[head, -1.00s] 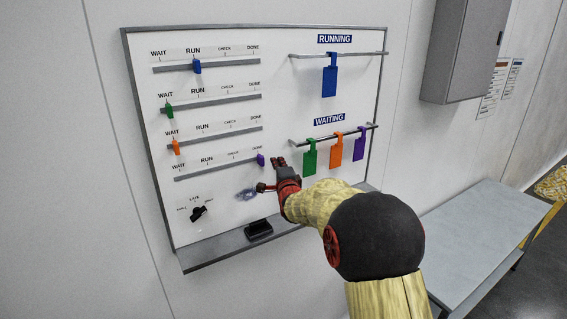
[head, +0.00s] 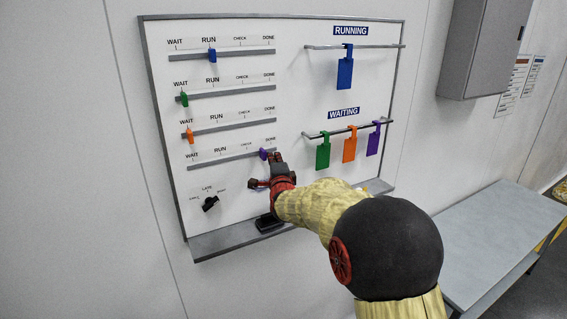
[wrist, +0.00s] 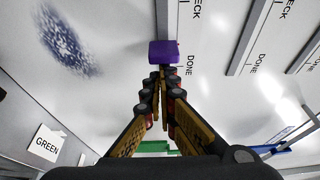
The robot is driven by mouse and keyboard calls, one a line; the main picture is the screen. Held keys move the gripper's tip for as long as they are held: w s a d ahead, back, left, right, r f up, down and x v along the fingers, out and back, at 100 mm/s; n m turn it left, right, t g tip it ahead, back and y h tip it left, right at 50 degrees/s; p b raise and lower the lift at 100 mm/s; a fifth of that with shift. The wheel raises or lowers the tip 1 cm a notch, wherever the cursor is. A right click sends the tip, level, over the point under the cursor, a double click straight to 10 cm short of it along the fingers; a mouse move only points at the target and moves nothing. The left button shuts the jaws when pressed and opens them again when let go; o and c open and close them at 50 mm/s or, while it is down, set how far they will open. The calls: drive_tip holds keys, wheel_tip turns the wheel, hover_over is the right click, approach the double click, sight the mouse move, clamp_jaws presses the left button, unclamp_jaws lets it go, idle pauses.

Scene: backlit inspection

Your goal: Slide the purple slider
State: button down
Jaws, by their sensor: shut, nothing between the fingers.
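The purple slider (head: 264,154) sits on the lowest rail (head: 220,159) of the board, close to the DONE mark and slightly on its CHECK side. It also shows in the wrist view (wrist: 163,51) as a purple block on the rail, just ahead of the fingertips. My gripper (head: 276,158) is shut and empty, at the right side of the slider. In the wrist view my fingertips (wrist: 160,73) are right against or very near the slider; I cannot tell whether they touch. The rail's right end is partly hidden by my gripper.
Blue (head: 212,55), green (head: 184,98) and orange (head: 189,135) sliders are on rails above. A black knob (head: 210,203) is lower left. Tags hang from rods at right; a ledge (head: 215,245) runs below. A grey bench (head: 490,235) stands right.

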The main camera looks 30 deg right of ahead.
drive_tip(key=a+b, duration=0.1)
drive_tip(key=a, duration=0.6)
drive_tip(key=a+b, duration=0.1)
drive_tip(key=a, duration=0.7)
drive_tip(key=a+b, duration=0.1)
drive_tip(key=a, duration=0.7)
drive_tip(key=shift+s+a, duration=0.15)
drive_tip(key=shift+s, duration=0.2)
drive_tip(key=shift+b, duration=0.35)
